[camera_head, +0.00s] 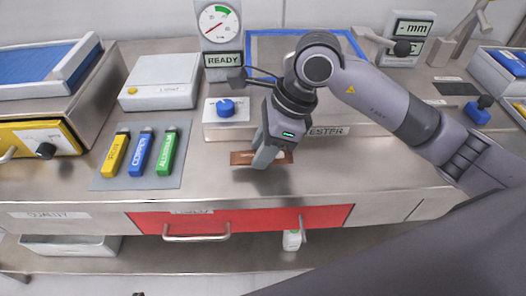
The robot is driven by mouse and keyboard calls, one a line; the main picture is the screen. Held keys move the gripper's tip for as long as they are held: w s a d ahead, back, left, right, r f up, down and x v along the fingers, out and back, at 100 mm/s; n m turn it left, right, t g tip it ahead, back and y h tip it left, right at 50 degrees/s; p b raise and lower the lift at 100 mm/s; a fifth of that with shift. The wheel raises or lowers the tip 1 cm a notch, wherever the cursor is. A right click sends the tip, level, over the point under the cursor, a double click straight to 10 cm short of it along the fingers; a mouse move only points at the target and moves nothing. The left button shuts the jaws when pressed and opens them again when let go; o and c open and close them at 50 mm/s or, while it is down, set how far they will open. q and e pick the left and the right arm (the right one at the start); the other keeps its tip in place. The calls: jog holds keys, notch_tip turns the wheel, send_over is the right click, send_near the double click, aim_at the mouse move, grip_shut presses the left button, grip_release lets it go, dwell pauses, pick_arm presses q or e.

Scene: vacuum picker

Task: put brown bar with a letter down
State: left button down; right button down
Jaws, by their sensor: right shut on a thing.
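My right gripper (262,162) reaches down over the workbench, its fingers at the brown bar (242,158). The bar lies flat, left to right, close to or on the bench top. The gripper is shut on it and hides its middle, so only the two ends show. I cannot make out a letter on the bar. Whether the bar touches the bench is hard to tell. My left gripper is not in view.
Left of the bar, a grey mat (109,182) holds yellow, blue and green labelled bars. Behind stand a blue-knobbed box (213,126), a READY gauge (219,26) and a tester block (350,130). A red drawer (270,218) is below the front edge. Bench right of the gripper is clear.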

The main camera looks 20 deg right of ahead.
jog(key=shift+f, duration=0.95)
jog(key=c, duration=1.2)
grip_release()
jog(key=shift+f, duration=0.15)
jog(key=o, duration=0.4)
jog(key=shift+r, duration=0.4)
jog(key=v, duration=1.1)
jog(key=shift+s+d+r, duration=0.1)
jog(key=shift+d+r, duration=0.05)
jog(key=shift+r, duration=0.2)
